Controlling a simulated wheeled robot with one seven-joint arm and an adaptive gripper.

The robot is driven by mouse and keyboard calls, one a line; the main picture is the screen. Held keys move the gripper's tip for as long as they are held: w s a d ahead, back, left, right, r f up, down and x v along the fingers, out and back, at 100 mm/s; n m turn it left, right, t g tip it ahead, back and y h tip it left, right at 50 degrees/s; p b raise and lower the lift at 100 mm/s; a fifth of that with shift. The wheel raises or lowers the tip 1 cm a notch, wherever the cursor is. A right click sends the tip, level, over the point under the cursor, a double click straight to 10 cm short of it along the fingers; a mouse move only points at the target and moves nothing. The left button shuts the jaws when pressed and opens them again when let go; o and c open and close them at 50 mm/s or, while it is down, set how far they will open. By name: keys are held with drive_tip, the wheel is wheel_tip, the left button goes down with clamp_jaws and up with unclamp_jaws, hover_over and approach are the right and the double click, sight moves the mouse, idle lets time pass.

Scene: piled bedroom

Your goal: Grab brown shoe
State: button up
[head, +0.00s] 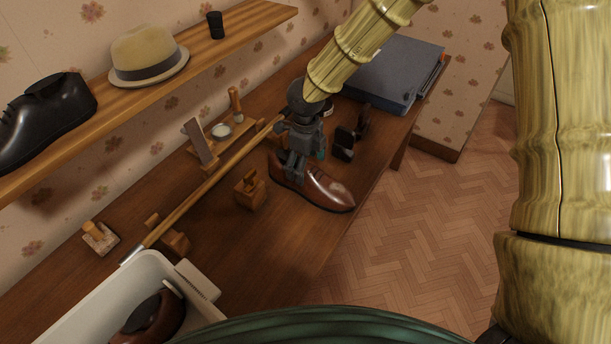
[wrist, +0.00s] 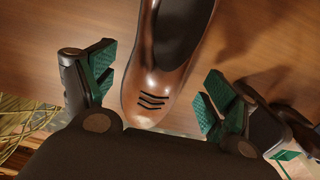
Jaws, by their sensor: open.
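The brown shoe (head: 322,189) is a glossy leather shoe lying on the wooden desk, toe toward the desk's front edge. My gripper (head: 296,170) is over the heel half of the shoe and hides part of it in the head view. In the wrist view the shoe (wrist: 160,85) lies between my open fingers (wrist: 158,95), with its dark opening and dark lace bars showing. The green-padded fingers are on either side of it, with visible gaps. I cannot tell how far above the desk the fingertips are.
A wooden block (head: 250,190) stands left of the shoe, and dark objects (head: 345,143) stand close behind it. A long stick (head: 200,188) lies along the desk. A white bin (head: 150,275) is at front left.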

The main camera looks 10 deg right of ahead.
drive_tip(key=shift+f, duration=0.4)
drive_tip(key=c, duration=1.4)
